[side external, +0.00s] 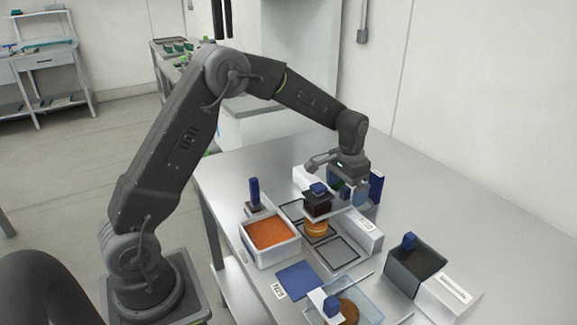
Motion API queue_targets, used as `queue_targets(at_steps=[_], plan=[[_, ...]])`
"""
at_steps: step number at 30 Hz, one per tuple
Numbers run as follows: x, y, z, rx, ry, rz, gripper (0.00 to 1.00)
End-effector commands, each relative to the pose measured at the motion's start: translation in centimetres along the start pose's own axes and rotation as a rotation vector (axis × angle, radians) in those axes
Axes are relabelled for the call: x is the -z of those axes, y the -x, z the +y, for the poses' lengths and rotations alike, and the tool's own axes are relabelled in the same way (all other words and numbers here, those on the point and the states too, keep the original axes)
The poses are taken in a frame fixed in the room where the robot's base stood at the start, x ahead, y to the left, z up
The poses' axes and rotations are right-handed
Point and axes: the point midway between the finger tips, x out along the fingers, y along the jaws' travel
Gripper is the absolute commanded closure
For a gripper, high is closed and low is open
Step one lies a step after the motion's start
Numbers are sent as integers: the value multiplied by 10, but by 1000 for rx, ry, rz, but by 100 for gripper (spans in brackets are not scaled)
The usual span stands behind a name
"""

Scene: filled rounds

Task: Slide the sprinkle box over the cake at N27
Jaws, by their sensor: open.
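My gripper (352,194) hangs over the back of the group of trays on the table, with its bluish fingers open. A dark box with a blue knob (318,201) stands just left of the fingers, above a round golden cake (316,230) in a framed holder. Another dark box with a blue handle (412,262) stands at the right, apart from the gripper. I cannot tell which box holds sprinkles. A small label card (278,291) lies beside a blue square mat (299,279); its letters are too small to read surely.
A white bin (286,252) with orange filling stands left of the holder. A clear tray (370,306) with a brown round (348,312) is at the front. An empty dark frame (338,252) lies beside the cake. The table's right side (460,225) is clear.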

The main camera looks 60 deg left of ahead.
Motion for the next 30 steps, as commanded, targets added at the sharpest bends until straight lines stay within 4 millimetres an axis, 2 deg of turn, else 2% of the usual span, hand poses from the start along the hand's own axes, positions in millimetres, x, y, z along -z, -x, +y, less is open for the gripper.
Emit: queue_targets(at_steps=[15,30], plan=[[0,50,0,0,0,1,2],[-3,61,2,1,0,6,2]])
